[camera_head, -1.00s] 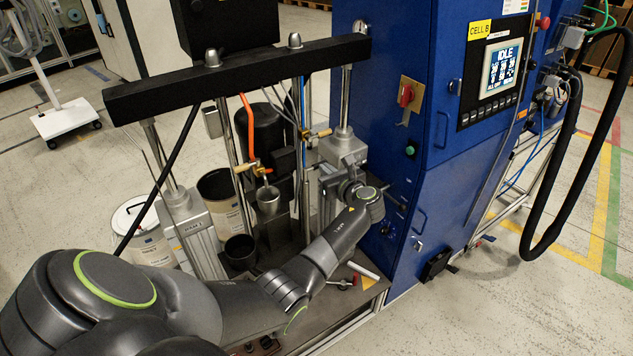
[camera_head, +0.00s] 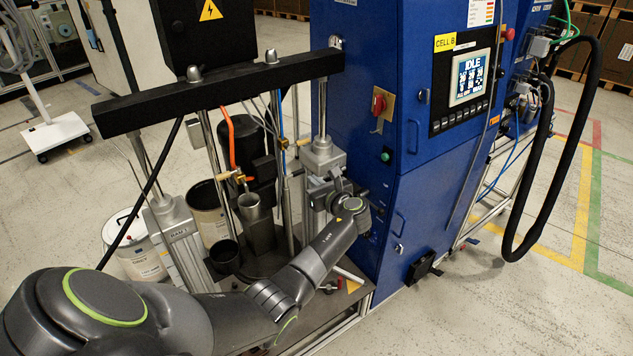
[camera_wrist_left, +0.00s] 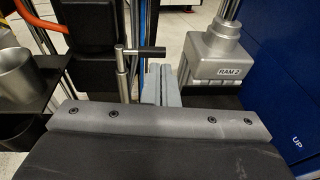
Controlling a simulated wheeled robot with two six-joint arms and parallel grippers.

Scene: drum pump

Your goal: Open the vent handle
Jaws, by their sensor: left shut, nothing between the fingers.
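A T-shaped handle (camera_wrist_left: 143,51) shows in the left wrist view, a dark horizontal bar on an upright silver rod; I take it to be the vent handle. My left gripper (camera_wrist_left: 166,82) is shut and empty. Its grey fingers appear just right of the rod and below the bar's right end in the picture; I cannot tell whether they touch it. In the head view my left arm reaches to the machine's right-hand ram, and its fingertips are hard to make out. My right gripper is not in view.
The ram marked RAM 2 (camera_wrist_left: 216,55) stands close right of the fingers. A blue cabinet (camera_head: 360,120) is beyond it. A metal cup (camera_wrist_left: 14,75) and an orange hose (camera_head: 228,138) are to the left. A black crossbeam (camera_head: 225,92) spans above.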

